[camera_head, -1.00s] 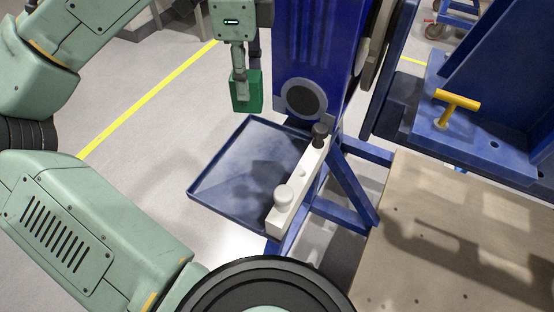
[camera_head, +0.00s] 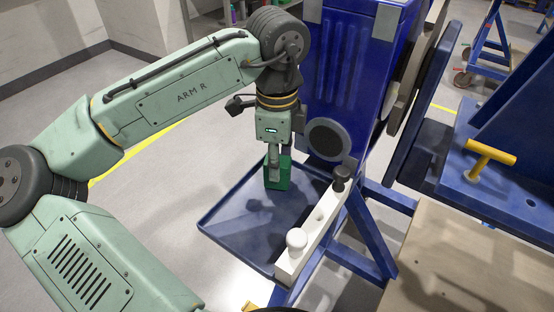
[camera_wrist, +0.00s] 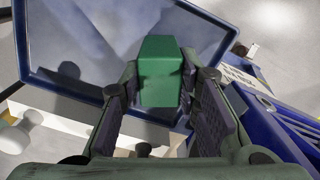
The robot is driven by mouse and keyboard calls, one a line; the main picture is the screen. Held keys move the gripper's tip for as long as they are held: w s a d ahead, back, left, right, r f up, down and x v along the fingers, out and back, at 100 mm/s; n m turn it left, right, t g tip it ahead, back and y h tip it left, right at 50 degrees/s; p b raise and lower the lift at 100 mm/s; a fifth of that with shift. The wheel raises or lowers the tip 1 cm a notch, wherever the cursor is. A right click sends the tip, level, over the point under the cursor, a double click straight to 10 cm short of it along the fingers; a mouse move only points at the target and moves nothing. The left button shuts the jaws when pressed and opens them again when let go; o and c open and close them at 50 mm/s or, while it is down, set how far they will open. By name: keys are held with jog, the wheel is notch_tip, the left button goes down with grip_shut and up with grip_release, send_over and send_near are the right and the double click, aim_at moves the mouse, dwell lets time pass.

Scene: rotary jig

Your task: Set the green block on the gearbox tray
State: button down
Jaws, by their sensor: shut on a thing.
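The green block (camera_head: 278,174) is held upright in my gripper (camera_head: 273,160), above the back part of the gearbox tray (camera_head: 226,235). The tray is a shallow blue tray with a raised rim, and its visible floor is bare. A shadow lies on the tray below the block. In the wrist view the green block (camera_wrist: 161,72) sits between the two fingers of my gripper (camera_wrist: 160,100), with the tray (camera_wrist: 60,30) behind it. I cannot tell exactly how far the block is above the tray floor.
A white bar (camera_head: 315,235) with a white knob and a dark knob runs along the tray's right side. A blue gearbox column (camera_head: 355,80) stands right behind the tray. A yellow T-handle (camera_head: 490,153) and a wooden top (camera_head: 450,260) are at the right.

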jog(key=shift+f, duration=0.25)
jog(key=c, duration=1.2)
grip_release()
notch_tip(320, 180, up, 12)
jog(key=shift+r, duration=0.15)
